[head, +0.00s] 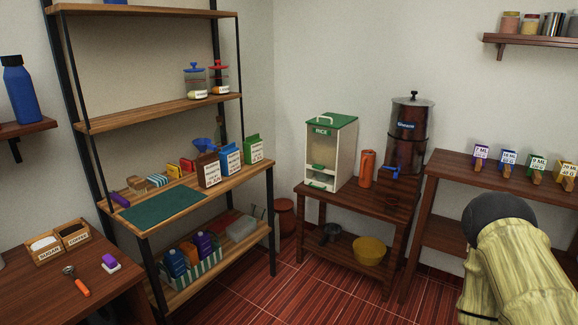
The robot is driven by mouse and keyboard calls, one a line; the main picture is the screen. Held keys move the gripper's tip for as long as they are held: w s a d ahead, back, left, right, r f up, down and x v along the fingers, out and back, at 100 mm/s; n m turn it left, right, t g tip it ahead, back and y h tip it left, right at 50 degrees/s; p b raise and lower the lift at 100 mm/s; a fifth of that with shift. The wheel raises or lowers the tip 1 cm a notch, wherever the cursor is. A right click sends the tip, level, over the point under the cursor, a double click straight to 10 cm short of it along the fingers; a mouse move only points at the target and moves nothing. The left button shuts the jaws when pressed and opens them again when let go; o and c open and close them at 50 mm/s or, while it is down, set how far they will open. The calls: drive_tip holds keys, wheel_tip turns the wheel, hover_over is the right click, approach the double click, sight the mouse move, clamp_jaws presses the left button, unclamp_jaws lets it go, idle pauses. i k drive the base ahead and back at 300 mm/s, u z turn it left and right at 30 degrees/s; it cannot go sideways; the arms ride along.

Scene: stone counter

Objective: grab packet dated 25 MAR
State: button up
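Three packets with white printed labels stand upright in a row on the middle wooden shelf of the rack: a brown packet (208,170), a blue packet (229,159) and a green packet (252,149). The brown one is nearest and the green one farthest right. Their label print is too small to read, so I cannot tell which is dated 25 MAR. My gripper is not in view; a part of my arm shows at the lower right, away from the packets.
A dark green mat (163,207) lies in front of the packets, with a blue funnel (204,145) behind. A rice dispenser (331,152), orange flask (367,168) and dark urn (409,135) stand on the corner table. Small labelled boxes line the right table. Red floor is open between.

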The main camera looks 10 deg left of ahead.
sight(229, 155)
drive_tip(key=z, duration=0.4)
drive_tip(key=i, duration=0.4)
drive_tip(key=u, duration=0.6)
drive_tip(key=i, duration=1.5)
drive_tip(key=u, duration=0.95)
